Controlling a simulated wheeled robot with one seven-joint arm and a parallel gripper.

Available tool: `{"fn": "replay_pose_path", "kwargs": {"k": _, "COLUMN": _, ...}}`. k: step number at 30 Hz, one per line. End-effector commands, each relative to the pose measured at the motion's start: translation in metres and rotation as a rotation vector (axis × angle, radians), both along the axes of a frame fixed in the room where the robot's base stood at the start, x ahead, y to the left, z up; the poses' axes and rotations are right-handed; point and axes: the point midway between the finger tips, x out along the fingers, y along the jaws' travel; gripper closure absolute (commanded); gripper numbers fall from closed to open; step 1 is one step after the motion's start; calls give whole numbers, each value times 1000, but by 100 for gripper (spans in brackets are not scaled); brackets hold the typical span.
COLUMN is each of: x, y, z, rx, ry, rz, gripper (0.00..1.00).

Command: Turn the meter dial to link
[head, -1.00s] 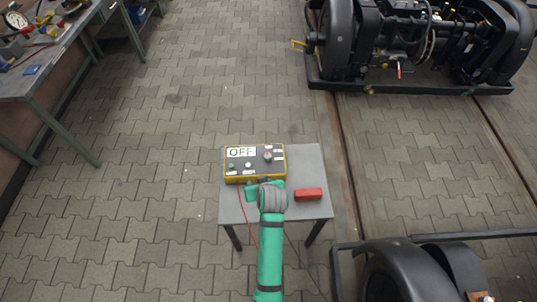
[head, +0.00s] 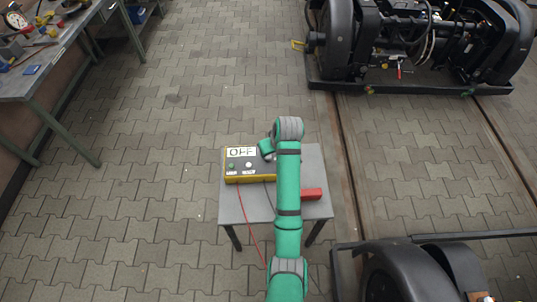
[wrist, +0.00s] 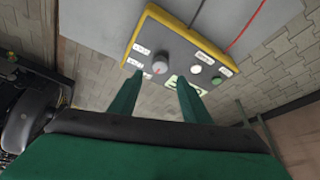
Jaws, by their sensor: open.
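The meter (head: 236,169) is a yellow-edged box with a dark grey face, lying on a small grey table. Its white display (head: 241,152) reads OFF. In the head view my arm hides the dial and the fingers.
A red block (head: 312,193) lies on the grey table (head: 258,206), partly behind my arm. A red lead (head: 243,214) hangs from the meter. A workbench (head: 50,60) stands at the left, and black bogies (head: 410,45) stand at the right. Paved floor between is clear.

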Motion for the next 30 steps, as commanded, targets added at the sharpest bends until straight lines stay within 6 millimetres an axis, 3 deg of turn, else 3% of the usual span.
{"fn": "replay_pose_path", "kwargs": {"k": 6, "x": 13, "y": 7, "z": -36, "rx": 0, "ry": 2, "rz": -1, "gripper": 57}}
{"fn": "replay_pose_path", "kwargs": {"k": 12, "x": 21, "y": 10, "z": -57, "rx": 0, "ry": 0, "rz": 0, "gripper": 57}}
{"fn": "replay_pose_path", "kwargs": {"k": 25, "x": 24, "y": 12, "z": -65, "rx": 0, "ry": -2, "rz": 0, "gripper": 57}}
{"fn": "replay_pose_path", "kwargs": {"k": 30, "x": 24, "y": 12, "z": -65, "rx": 0, "ry": -2, "rz": 0, "gripper": 97}}
